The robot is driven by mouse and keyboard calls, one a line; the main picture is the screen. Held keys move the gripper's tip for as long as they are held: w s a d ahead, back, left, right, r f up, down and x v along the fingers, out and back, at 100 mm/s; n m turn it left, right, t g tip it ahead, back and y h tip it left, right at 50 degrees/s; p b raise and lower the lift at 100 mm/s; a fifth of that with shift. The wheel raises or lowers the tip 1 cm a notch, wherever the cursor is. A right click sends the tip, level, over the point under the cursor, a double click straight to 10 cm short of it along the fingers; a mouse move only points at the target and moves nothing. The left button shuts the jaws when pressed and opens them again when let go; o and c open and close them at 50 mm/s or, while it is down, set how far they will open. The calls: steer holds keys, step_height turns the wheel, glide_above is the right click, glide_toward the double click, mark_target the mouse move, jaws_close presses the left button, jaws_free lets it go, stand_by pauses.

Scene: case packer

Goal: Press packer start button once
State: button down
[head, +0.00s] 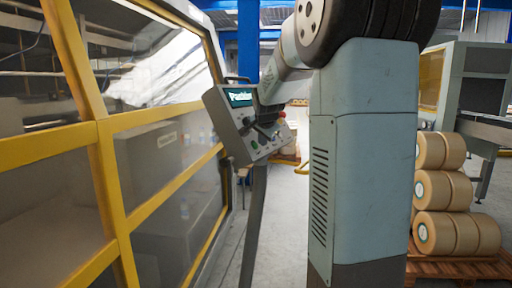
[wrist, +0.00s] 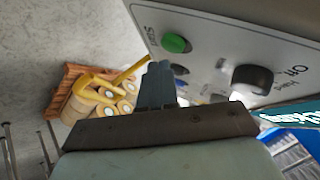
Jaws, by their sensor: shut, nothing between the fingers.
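The packer control panel (head: 231,118) stands on a post beside the machine, with a lit screen at its top. In the wrist view the panel face (wrist: 208,40) fills the upper right. A green button (wrist: 174,43), labelled with small print, sits near the panel's edge. My gripper (wrist: 160,67) is shut and empty. Its fingertips appear just below the green button in the picture and partly beside a dark button (wrist: 180,70). I cannot tell whether they touch the panel. In the head view my gripper (head: 262,131) is dark and small in front of the panel.
A black rotary knob (wrist: 252,78) marked Off and Hand is on the panel. The yellow-framed machine guard (head: 103,150) stands left. Rolls (head: 445,190) are stacked on a pallet (head: 460,266) at right.

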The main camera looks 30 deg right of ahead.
steer(key=shift+s+d+r, duration=0.4)
steer(key=shift+s, duration=0.2)
steer(key=shift+s+d+r, duration=0.4)
steer(key=shift+s, duration=0.2)
steer(key=shift+s+d+r, duration=0.4)
steer(key=shift+s, duration=0.2)
steer(key=shift+s+a, duration=0.1)
steer(key=s+a+f+n+g+y, duration=0.1)
steer(key=s+a+f+n, duration=0.1)
steer(key=s+a+n, duration=0.2)
steer(key=s+a+f+n+y, duration=0.1)
steer(key=s+a+f+n, duration=0.2)
steer(key=s+a, duration=0.7)
steer(key=s+a+f+n+g+y, duration=0.1)
steer(key=s+a+f+n, duration=0.2)
steer(key=s, duration=1.5)
steer(key=a+n, duration=0.3)
steer(key=a, duration=0.1)
steer(key=shift+s+f+g, duration=0.15)
steer(key=shift+f+g, duration=0.05)
steer(key=shift+g, duration=0.1)
